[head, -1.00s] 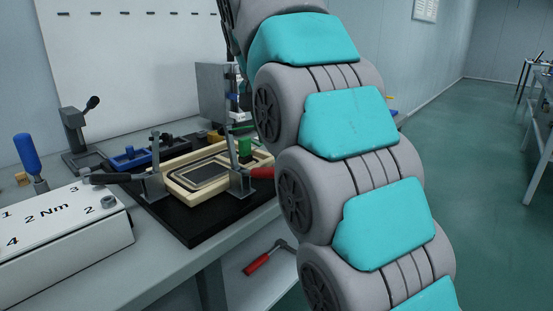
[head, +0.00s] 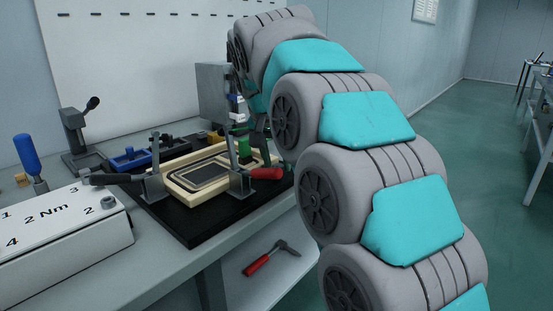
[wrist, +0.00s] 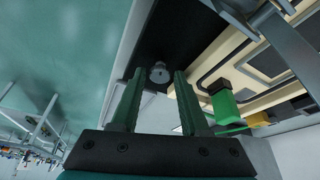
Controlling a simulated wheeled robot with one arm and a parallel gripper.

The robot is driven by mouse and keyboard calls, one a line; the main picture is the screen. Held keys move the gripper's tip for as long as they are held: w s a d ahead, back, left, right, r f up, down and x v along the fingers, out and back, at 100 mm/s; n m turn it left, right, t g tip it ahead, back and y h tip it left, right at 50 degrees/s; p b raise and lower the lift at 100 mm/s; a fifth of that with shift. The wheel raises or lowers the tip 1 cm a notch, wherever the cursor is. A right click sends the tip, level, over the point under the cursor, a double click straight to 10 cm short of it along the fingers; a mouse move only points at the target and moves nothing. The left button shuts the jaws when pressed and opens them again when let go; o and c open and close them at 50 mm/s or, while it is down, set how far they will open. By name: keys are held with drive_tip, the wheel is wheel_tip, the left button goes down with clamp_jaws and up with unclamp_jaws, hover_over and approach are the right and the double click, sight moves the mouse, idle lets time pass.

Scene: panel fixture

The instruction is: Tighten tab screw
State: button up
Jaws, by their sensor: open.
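In the wrist view, a small grey round piece (wrist: 159,75), which looks like a screw head or knob, sits near the corner of the black base plate (wrist: 185,38). My gripper (wrist: 159,72) has two green fingers, spread apart and empty. The grey piece shows between the fingertips, a little beyond them; I cannot tell the exact gap. In the head view, the black base (head: 200,232) carries a cream panel frame (head: 185,186) with a dark centre. My gripper is mostly hidden there behind my arm and a clamp. I cannot make out the grey piece there.
Toggle clamps (head: 153,185) with a red handle (head: 266,174) stand at the panel. A green block (wrist: 224,105) is right of my fingers. A 2 Nm box (head: 60,225), a blue-handled tool (head: 27,152) and a blue tray (head: 130,158) are leftward. A red-handled tool (head: 258,264) lies on the lower shelf.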

drive_tip(key=shift+c, duration=0.3)
clamp_jaws()
drive_tip(key=shift+w, duration=0.1)
drive_tip(key=shift+f+m+h+b, duration=0.1)
drive_tip(key=shift+m+h+b, duration=0.2)
drive_tip(key=shift+m+b, duration=0.4)
drive_tip(key=shift+w+a+r+m+h, duration=0.1)
drive_tip(key=shift+m+h, duration=0.05)
drive_tip(key=shift+m, duration=0.35)
drive_tip(key=shift+a+r+m+h, duration=0.1)
drive_tip(key=shift+m+h, duration=0.05)
drive_tip(key=shift+m, duration=0.35)
drive_tip(key=shift+m+g, duration=0.3)
drive_tip(key=shift+m, duration=0.3)
